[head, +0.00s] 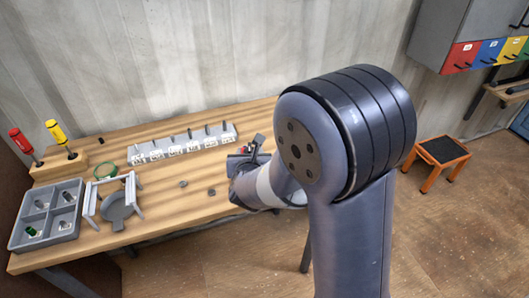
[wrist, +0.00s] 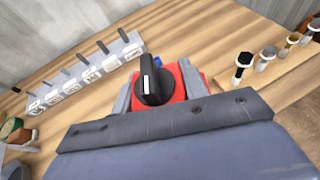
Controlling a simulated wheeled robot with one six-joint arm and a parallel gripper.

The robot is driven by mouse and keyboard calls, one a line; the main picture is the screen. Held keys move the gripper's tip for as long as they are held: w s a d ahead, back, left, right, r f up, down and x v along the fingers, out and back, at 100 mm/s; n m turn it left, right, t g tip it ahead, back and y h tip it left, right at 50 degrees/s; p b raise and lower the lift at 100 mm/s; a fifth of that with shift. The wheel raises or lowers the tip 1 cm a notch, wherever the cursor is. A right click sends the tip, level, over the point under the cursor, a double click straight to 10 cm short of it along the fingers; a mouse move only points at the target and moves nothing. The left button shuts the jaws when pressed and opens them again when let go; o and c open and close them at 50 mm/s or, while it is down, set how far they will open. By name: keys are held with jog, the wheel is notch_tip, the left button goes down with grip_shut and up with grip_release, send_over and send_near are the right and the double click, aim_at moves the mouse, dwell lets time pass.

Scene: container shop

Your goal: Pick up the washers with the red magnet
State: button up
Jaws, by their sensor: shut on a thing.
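My gripper (wrist: 153,88) is shut on a red block with a black knob on top, the red magnet (wrist: 178,80); one finger is on each side of it. In the head view my gripper (head: 247,154) is at the right part of the bench, with a bit of the red magnet (head: 250,148) showing. Its underside and any contact with the bench are hidden. Two small grey pieces, (head: 183,183) and (head: 211,191), lie on the bench left of my gripper; they are too small to tell whether they are washers.
A labelled peg rack (head: 185,144) stands along the back. At left are a grey compartment tray (head: 48,225), a grey stand (head: 117,205), a green ring (head: 108,171) and red and yellow screwdrivers in a wooden block (head: 58,167). The wrist view shows upright bolts (wrist: 243,66) at right.

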jog(key=shift+s+a+f, duration=0.1)
jog(key=shift+s+f, duration=0.05)
jog(key=shift+f+b, duration=1.35)
jog(key=shift+f, duration=0.65)
jog(key=shift+f+b, duration=0.95)
jog(key=shift+b, duration=0.2)
jog(key=shift+r+p, duration=4.2)
jog(key=shift+r, duration=1.9)
jog(key=a+p, duration=0.3)
jog(key=a, duration=0.8)
jog(key=shift+s+a, duration=0.15)
jog(key=shift+a, duration=0.2)
